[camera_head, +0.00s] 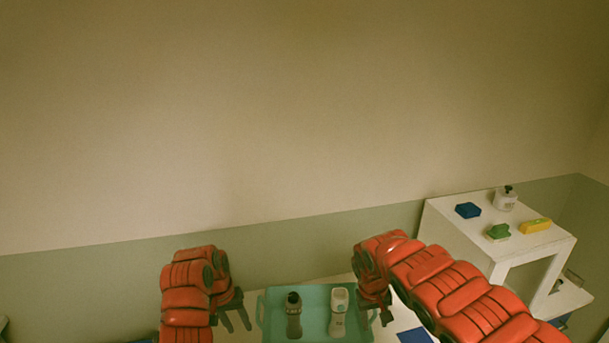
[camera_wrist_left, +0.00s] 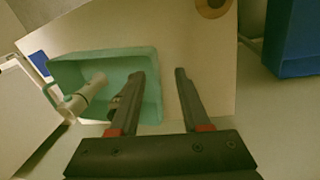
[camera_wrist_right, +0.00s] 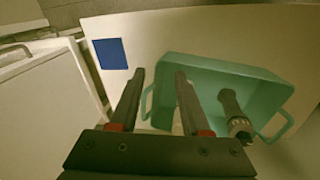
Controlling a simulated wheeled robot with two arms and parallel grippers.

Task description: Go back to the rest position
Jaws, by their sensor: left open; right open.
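My left gripper (camera_head: 236,321) is open and empty at the left side of a teal tray (camera_head: 313,290). My right gripper (camera_head: 376,318) is open and empty at the tray's right side. Inside the tray are a grey bottle with a dark top (camera_head: 293,315) and a white bottle (camera_head: 338,311). In the left wrist view, the open fingers (camera_wrist_left: 159,74) hang over the tabletop and tray edge, with the white bottle (camera_wrist_left: 88,95) clear of them. In the right wrist view, the open fingers (camera_wrist_right: 160,72) are near the tray's edge, and the dark-topped bottle (camera_wrist_right: 235,115) is apart from them.
A white stand (camera_head: 450,213) at the right bears a blue block (camera_head: 467,210), a green block (camera_head: 498,232), a yellow item (camera_head: 536,226) and a white dispenser bottle (camera_head: 505,199). A blue square (camera_wrist_right: 111,53) lies on the table. A blue bin (camera_wrist_left: 292,40) shows in the left wrist view.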

